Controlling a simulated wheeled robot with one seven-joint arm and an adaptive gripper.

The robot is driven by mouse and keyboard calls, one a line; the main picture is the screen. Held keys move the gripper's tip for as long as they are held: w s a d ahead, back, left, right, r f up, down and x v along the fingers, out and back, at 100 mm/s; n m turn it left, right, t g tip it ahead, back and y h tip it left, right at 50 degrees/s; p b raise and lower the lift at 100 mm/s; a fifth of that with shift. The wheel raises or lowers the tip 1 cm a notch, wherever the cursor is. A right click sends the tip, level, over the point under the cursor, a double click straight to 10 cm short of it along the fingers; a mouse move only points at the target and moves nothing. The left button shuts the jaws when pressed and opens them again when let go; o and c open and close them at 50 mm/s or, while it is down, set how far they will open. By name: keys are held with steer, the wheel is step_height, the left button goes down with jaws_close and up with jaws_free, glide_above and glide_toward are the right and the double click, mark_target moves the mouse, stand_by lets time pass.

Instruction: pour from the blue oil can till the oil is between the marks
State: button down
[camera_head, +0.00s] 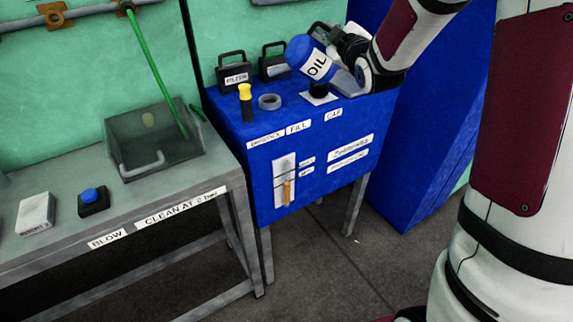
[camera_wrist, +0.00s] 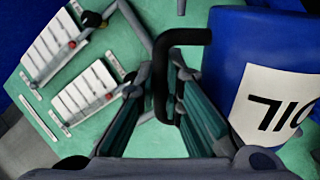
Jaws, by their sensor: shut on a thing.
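The blue oil can (camera_head: 304,52), with a white OIL label, is tilted above the back of the blue compressor cabinet (camera_head: 225,125). My gripper (camera_head: 338,42) is shut on its black handle; in the wrist view the handle (camera_wrist: 182,38) runs between the fingers (camera_wrist: 165,100) and the blue can body (camera_wrist: 225,60) is at the right. I cannot make out a spout or any oil stream. The grey fill ring (camera_head: 269,102) is on the cabinet top, left of and below the can. The sight gauge (camera_head: 285,180) on the front shows amber low down, beside two small labels.
A yellow-topped dipstick (camera_head: 245,101) stands left of the ring. A black cap (camera_head: 319,90) sits on a white patch at right. Two black cans (camera_head: 234,72) (camera_head: 273,64) stand behind. A grey bench (camera_head: 60,258) with a basin (camera_head: 150,145) is at left.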

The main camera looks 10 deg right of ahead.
steer(key=shift+r, duration=0.2)
steer(key=shift+r+p, duration=1)
steer(key=shift+r, duration=1.25)
steer(key=shift+f, duration=0.1)
steer(key=shift+d+f+m+b, duration=0.3)
steer(key=shift+f+m+b, duration=0.2)
steer(key=shift+f, duration=0.2)
steer(key=shift+d+f+m+b, duration=0.35)
steer(key=shift+f+m+b, duration=0.1)
steer(key=shift+f, duration=0.2)
steer(key=shift+d+f+m+b, duration=0.3)
steer(key=shift+f+m+b, duration=0.2)
steer(key=shift+f, duration=0.2)
steer(key=shift+d+f+m+b, duration=0.15)
steer(key=shift+f+m+b, duration=0.4)
steer(key=shift+f, duration=0.25)
steer(key=shift+d+f+m+b, duration=0.15)
steer(key=shift+f+m+b, duration=0.25)
steer(key=shift+f+b, duration=0.25)
steer(key=shift+d+f+m+b, duration=0.1)
steer(key=shift+f+m+b, duration=0.65)
steer(key=shift+f, duration=0.55)
steer(key=shift+r, duration=0.1)
